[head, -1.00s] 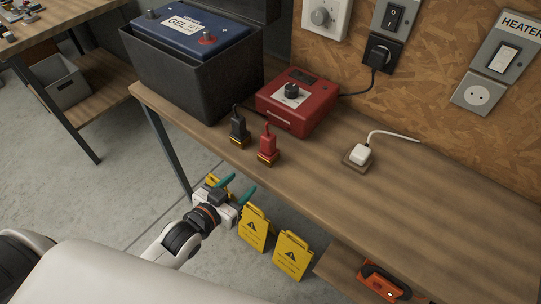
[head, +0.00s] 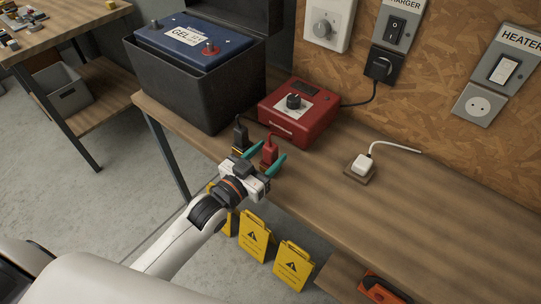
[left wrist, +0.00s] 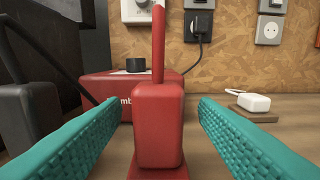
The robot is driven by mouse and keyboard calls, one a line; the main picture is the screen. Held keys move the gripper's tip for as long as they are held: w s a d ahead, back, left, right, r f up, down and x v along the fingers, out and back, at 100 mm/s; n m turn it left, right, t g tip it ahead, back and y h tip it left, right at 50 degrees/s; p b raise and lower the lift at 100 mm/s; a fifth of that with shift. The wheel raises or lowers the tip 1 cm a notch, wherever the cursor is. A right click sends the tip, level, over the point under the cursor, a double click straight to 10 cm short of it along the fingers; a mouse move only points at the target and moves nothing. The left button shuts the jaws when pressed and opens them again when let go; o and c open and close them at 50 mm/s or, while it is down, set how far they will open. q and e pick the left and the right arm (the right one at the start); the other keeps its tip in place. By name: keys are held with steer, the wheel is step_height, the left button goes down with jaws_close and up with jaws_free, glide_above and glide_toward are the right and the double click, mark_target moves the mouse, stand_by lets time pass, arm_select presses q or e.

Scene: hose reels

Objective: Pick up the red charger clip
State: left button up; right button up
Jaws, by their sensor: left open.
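The red charger clip (head: 269,150) stands upright on the wooden bench near its front edge. In the left wrist view the red clip (left wrist: 158,125) is in the middle, its cable rising from its top. My left gripper (head: 265,159) is open, with one teal finger on either side of the red clip; gaps show on both sides. The finger partly hides the clip's lower part in the head view. The black clip (head: 241,137) stands to the left of it. My right gripper is not in view.
The red charger box (head: 300,112) sits behind the clips. A black battery box (head: 190,100) with a blue battery is at the back left. A white plug (head: 362,164) lies on a small pad to the right.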

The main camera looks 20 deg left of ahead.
mark_target(275, 148)
arm_select(q)
steer(key=x, duration=0.3)
steer(key=shift+w+d, duration=0.1)
steer(key=shift+w, duration=0.2)
steer(key=shift+s, duration=0.1)
steer(key=shift+c, duration=0.4)
